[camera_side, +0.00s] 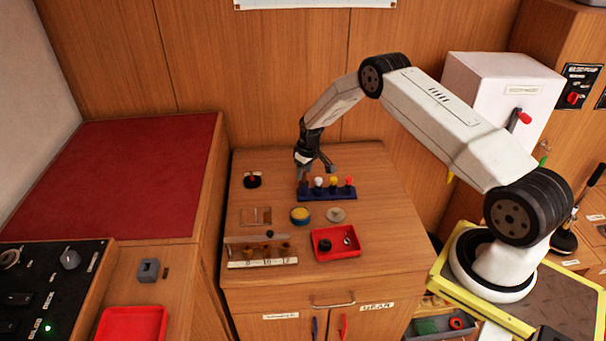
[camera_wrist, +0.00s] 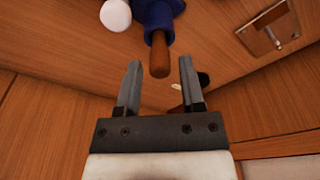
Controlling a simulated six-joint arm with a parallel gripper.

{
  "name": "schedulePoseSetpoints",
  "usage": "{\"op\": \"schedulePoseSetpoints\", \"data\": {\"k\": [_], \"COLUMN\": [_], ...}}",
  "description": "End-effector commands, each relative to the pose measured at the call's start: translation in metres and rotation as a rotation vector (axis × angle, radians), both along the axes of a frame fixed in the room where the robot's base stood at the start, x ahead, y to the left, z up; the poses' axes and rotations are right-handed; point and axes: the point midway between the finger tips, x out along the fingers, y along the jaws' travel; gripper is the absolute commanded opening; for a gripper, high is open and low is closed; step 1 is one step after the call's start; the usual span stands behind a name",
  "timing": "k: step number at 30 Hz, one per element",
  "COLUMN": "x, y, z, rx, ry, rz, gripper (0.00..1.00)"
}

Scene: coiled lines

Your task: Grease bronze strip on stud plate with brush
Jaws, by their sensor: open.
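A blue rack (camera_side: 327,194) near the back of the wooden cabinet top holds several upright tools with coloured ends. A brown handle (camera_wrist: 160,56) stands in the rack; I cannot see whether bristles are on it. My gripper (camera_side: 312,172) is over the rack's left end. In the wrist view my gripper (camera_wrist: 160,68) is open, with the handle's end between its fingertips and gaps on both sides. A flat plate with a stud (camera_side: 256,216) lies left of centre; it also shows in the wrist view (camera_wrist: 268,28). A bronze strip on it is too small to confirm.
A round blue tin with yellow contents (camera_side: 300,216) and a grey disc (camera_side: 336,214) stand before the rack. A red tray (camera_side: 336,244) holds small parts. A labelled holder (camera_side: 262,254) is at front left. A black base with a red knob (camera_side: 252,181) is at back left.

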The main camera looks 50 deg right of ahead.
Motion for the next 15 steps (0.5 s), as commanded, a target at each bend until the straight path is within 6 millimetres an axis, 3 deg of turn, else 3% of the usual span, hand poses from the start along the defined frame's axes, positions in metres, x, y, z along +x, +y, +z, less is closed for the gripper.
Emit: {"op": "schedulePoseSetpoints", "data": {"k": [2,6,15], "x": [0.0,-0.0001,0.0], "y": [0.0,0.0,0.0001], "z": [0.0,0.0001,0.0002], "rx": [0.0,0.0,0.0], "ry": [0.0,0.0,0.0], "rz": [0.0,0.0,0.0], "gripper": [0.47,0.02,0.0]}}
